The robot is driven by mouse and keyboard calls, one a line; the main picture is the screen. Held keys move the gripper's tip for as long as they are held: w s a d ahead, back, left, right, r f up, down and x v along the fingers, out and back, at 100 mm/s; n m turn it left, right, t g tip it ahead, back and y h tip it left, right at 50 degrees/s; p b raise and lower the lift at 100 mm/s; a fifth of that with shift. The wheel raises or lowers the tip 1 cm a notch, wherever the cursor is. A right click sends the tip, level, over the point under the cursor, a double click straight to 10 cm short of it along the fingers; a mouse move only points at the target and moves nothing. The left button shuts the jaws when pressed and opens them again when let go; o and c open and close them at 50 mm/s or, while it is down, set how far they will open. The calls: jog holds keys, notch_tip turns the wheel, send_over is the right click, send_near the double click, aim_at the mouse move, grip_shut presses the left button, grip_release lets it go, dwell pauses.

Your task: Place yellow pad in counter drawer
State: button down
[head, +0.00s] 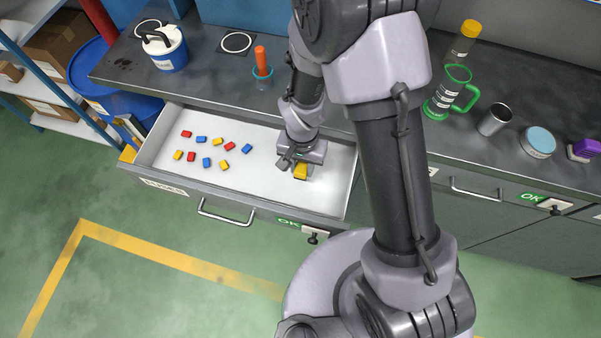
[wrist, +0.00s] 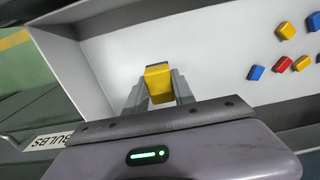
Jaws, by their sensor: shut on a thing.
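The yellow pad (wrist: 158,80) sits between the two fingers of my gripper (wrist: 158,95) in the wrist view. In the head view the yellow pad (head: 300,171) shows just below my gripper (head: 293,162). The gripper is shut on it. The counter drawer (head: 345,200) is pulled open, and the gripper with the pad is inside its outline, over the right part of the white floor. I cannot tell whether the pad touches the drawer floor. Part of the drawer's right side is behind my arm.
Several small red, blue and yellow blocks (head: 208,162) lie in the drawer's left part. The drawer floor near the pad is clear.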

aim_at(302, 175)
notch_tip(302, 175, down, 4)
jog(key=shift+f+b, duration=0.2)
jog(key=shift+b, duration=0.45)
jog(key=shift+f, duration=0.2)
jog(key=c, duration=1.1)
grip_release()
jog(key=shift+o, duration=0.2)
